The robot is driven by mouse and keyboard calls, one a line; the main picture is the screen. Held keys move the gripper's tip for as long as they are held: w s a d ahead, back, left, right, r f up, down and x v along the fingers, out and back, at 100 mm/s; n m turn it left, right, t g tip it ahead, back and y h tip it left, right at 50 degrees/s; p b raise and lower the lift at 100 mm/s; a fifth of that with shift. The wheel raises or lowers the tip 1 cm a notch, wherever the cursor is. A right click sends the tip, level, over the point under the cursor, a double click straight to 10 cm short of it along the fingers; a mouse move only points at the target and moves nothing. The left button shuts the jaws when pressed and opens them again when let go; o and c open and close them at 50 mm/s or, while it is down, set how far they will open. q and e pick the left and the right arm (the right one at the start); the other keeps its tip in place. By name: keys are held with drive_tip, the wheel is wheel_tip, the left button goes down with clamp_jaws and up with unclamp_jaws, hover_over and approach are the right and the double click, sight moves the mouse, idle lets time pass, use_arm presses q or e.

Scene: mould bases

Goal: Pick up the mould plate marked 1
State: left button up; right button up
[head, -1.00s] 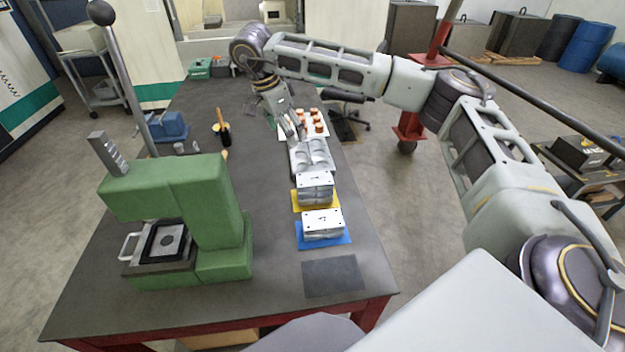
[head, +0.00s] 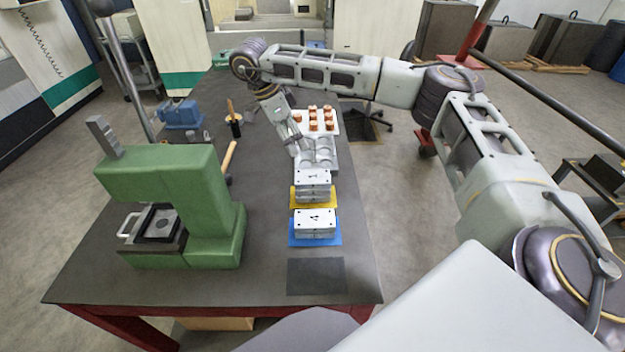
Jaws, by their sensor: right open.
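Two light-grey mould blocks lie in a column on the dark table. One block (head: 312,180) rests on a yellow mat (head: 296,199), and a nearer block (head: 314,220) rests on a blue mat (head: 314,241). Each top plate has a small dark mark. The one on the yellow mat looks like a 1; the one on the blue mat is hard to read but looks different, perhaps a 4. My right gripper (head: 298,148) points down, open and empty, just beyond the yellow-mat block, at the left edge of a grey tray with round recesses (head: 321,152). My left gripper is out of view.
A white tray (head: 335,128) of orange-brown parts stands behind the recessed tray. A green press (head: 190,200) stands on the left of the table. A wooden-handled tool (head: 229,157) lies between. A dark mat (head: 316,276) at the front is bare.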

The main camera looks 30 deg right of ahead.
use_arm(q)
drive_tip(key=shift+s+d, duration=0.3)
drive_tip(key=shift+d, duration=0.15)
use_arm(e)
drive_tip(key=m, duration=0.3)
drive_tip(key=shift+s+r+g, duration=0.1)
drive_tip(key=shift+s+g, duration=0.2)
drive_tip(key=shift+s, duration=0.1)
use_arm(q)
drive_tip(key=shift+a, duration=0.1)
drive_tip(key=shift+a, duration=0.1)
